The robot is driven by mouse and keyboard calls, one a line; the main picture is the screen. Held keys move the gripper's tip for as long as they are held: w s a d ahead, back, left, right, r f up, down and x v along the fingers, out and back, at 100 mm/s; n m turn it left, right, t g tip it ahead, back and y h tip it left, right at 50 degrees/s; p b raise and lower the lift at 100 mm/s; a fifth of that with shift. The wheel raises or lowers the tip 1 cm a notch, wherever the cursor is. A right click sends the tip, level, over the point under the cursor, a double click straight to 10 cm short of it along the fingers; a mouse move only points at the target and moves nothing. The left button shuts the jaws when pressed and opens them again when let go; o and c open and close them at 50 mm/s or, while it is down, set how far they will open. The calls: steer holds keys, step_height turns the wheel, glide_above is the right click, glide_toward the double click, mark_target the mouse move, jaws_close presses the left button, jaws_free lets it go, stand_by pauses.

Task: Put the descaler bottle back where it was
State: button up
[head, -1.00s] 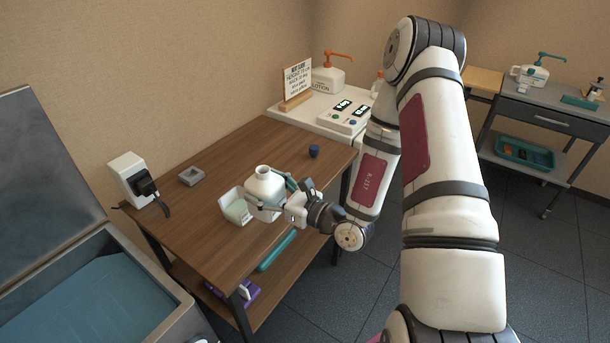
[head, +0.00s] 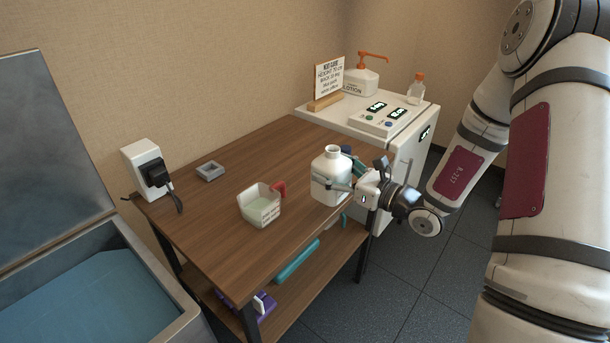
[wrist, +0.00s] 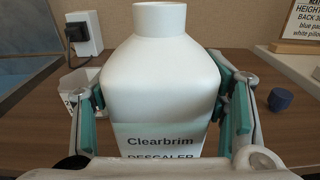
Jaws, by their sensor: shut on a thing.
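The descaler bottle (head: 331,176) is white, upright and open at the neck, with no cap on it. In the wrist view its label on the bottle (wrist: 160,100) reads "Clearbrim DESCALER". My gripper (head: 338,186) is shut on the bottle's body, with a teal-padded finger on each side. The bottle is at the right front edge of the wooden table (head: 215,225); I cannot tell whether its base touches the top. A blue cap (wrist: 280,99) sits on the table in the wrist view. A measuring jug (head: 260,205) with a red handle and pale liquid stands left of the bottle.
A small grey square holder (head: 210,171) lies at the table's back left, near a wall socket with a plug (head: 150,170). A white cabinet (head: 400,150) with a sign (head: 327,80), lotion pump (head: 361,80) and small orange-capped bottle (head: 416,88) stands behind right. An open-lidded tub (head: 100,290) is at left.

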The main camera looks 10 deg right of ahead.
steer(key=shift+w+a+f+b, duration=0.4)
steer(key=shift+w+f, duration=0.4)
steer(key=shift+w, duration=1.8)
steer(key=shift+w+a+f+b, duration=0.4)
steer(key=shift+w+f, duration=0.4)
steer(key=shift+w, duration=1.8)
steer(key=shift+w+a+f+b, duration=0.25)
steer(key=shift+w+a+f, duration=0.4)
steer(key=shift+w, duration=1.95)
steer(key=shift+d+f, duration=0.2)
steer(key=shift+f, duration=0.05)
steer(key=o, duration=1.9)
steer(key=shift+o, duration=0.2)
